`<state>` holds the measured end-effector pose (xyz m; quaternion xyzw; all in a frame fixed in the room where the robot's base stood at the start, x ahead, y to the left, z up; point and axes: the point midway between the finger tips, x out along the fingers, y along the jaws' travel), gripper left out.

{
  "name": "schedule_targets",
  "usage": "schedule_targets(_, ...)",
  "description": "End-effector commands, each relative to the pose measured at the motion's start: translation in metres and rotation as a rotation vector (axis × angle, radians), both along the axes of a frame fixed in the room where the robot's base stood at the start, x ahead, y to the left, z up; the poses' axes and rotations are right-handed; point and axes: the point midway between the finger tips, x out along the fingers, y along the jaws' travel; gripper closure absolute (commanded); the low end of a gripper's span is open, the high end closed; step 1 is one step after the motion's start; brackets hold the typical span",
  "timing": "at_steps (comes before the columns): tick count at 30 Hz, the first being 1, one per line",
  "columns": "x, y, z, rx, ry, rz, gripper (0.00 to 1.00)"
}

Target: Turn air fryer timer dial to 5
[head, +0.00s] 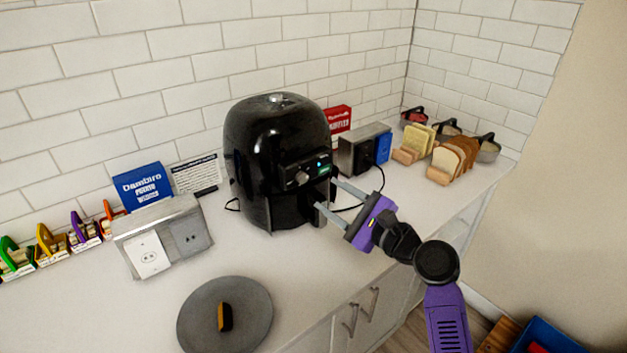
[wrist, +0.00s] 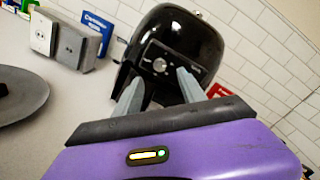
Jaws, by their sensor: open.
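The black air fryer (head: 268,150) stands on the white counter against the tiled wall. Its front panel carries a round silver dial (head: 301,178) and a small lit green-blue display. In the wrist view the dial (wrist: 159,66) shows on the panel between and beyond my fingertips. The number it points to is too small to read. My purple gripper (head: 325,195) is open and empty in front of the air fryer's lower front, right of and slightly below the dial. It also shows in the wrist view (wrist: 158,85), its fingers spread and apart from the dial.
A grey outlet box (head: 162,238) stands left of the fryer, another (head: 363,148) to its right. A round grey plate (head: 225,318) lies at the front left. The counter's front edge runs below my arm.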

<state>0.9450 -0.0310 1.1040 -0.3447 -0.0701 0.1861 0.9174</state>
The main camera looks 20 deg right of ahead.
Motion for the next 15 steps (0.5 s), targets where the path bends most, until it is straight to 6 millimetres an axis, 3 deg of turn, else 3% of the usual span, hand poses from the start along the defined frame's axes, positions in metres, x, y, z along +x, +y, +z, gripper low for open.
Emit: schedule_targets(15,0.061,0.026,0.001,0.003,0.001,-0.001,0.52)
